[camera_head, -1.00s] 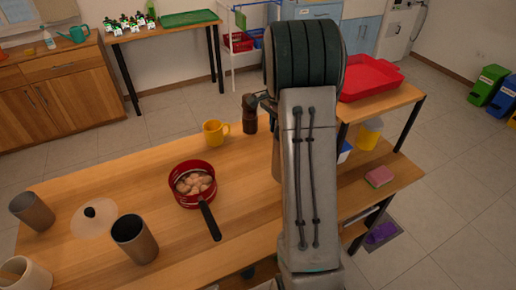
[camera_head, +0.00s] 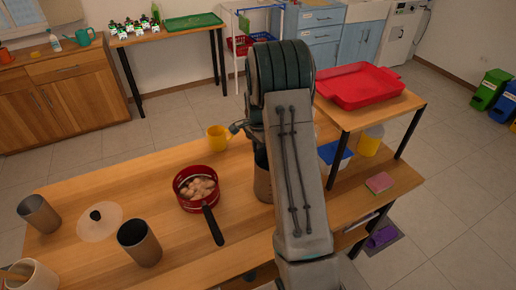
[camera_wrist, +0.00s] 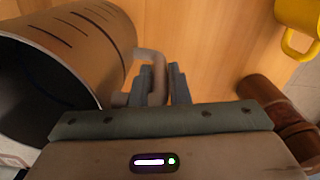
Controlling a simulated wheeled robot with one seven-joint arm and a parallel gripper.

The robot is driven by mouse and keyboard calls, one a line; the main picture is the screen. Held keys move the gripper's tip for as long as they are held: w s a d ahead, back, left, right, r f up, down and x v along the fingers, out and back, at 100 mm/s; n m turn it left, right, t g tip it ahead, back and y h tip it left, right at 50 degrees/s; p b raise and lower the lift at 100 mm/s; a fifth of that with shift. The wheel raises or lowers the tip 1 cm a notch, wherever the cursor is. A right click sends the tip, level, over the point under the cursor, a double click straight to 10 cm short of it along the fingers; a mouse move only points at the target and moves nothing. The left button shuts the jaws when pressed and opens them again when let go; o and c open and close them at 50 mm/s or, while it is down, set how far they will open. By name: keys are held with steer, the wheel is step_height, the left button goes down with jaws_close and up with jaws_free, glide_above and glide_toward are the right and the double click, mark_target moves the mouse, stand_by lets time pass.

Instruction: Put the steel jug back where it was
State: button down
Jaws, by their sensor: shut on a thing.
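The steel jug (camera_wrist: 85,45) fills the left of the wrist view, with dark marks along its wall and its dark opening toward the camera. Its handle (camera_wrist: 153,68) lies between the fingers of my gripper (camera_wrist: 155,85), which is shut on it. In the head view the jug (camera_head: 263,183) shows only in part, left of my arm, right of the red pan. It looks roughly upright there. My arm hides the rest of it and my gripper's fingertips. I cannot tell whether its base touches the table.
A red pan (camera_head: 182,199) with food has its handle pointing toward the jug's side. A yellow mug (camera_head: 217,138) stands behind. A brown bottle-like object (camera_wrist: 275,103) is close right of my gripper. Two metal cups (camera_head: 140,244) (camera_head: 39,215) stand left. A red tray (camera_head: 375,99) sits on the raised shelf.

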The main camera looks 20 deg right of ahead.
steer(key=shift+f, duration=0.15)
steer(key=c, duration=1.4)
jaws_free()
steer(key=shift+o, duration=0.2)
